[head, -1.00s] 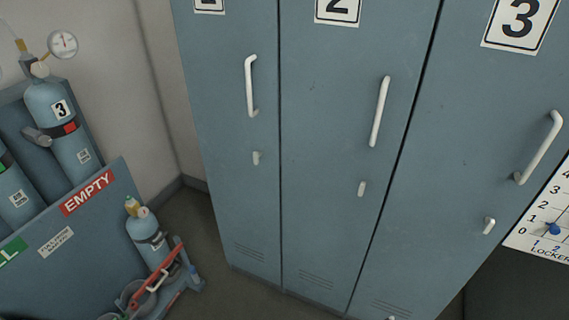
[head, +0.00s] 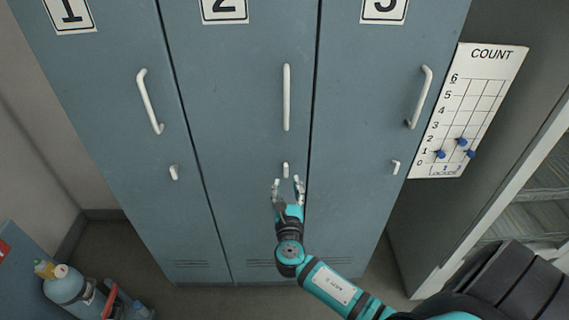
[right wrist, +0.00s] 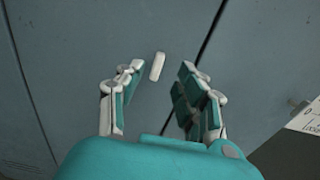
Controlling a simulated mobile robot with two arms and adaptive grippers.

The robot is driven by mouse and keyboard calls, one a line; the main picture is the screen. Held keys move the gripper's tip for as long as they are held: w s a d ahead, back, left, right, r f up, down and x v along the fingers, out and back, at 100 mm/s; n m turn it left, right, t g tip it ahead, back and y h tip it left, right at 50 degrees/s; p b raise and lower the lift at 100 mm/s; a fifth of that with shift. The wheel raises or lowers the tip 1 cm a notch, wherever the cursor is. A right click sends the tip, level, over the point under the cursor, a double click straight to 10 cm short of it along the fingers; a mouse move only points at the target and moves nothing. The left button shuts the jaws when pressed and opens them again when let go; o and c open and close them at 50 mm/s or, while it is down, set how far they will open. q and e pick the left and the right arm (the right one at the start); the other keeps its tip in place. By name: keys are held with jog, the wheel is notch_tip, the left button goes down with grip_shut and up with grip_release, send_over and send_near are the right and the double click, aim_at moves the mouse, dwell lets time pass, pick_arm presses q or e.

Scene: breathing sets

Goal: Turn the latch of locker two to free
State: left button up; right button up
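Locker two (head: 240,120) is the middle blue-grey door, under the number 2 plate (head: 224,8). Its latch (head: 286,169) is a small white upright bar below the long white handle (head: 287,98). My right gripper (head: 288,184) is open just below the latch in the head view. In the right wrist view the latch (right wrist: 157,66) shows beyond and between the open fingers (right wrist: 155,92), looking slightly tilted. No contact between fingers and latch is visible. My left gripper is not in view.
Locker one (head: 110,120) and locker three (head: 360,120) stand on either side, each with a handle and latch. A count board (head: 470,105) with blue markers hangs at the right. A gas cylinder (head: 72,288) stands at lower left.

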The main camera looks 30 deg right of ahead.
aim_at(286, 168)
jog(key=x, duration=0.8)
jog(key=shift+w+d+p, duration=0.2)
jog(key=shift+p, duration=0.15)
grip_shut()
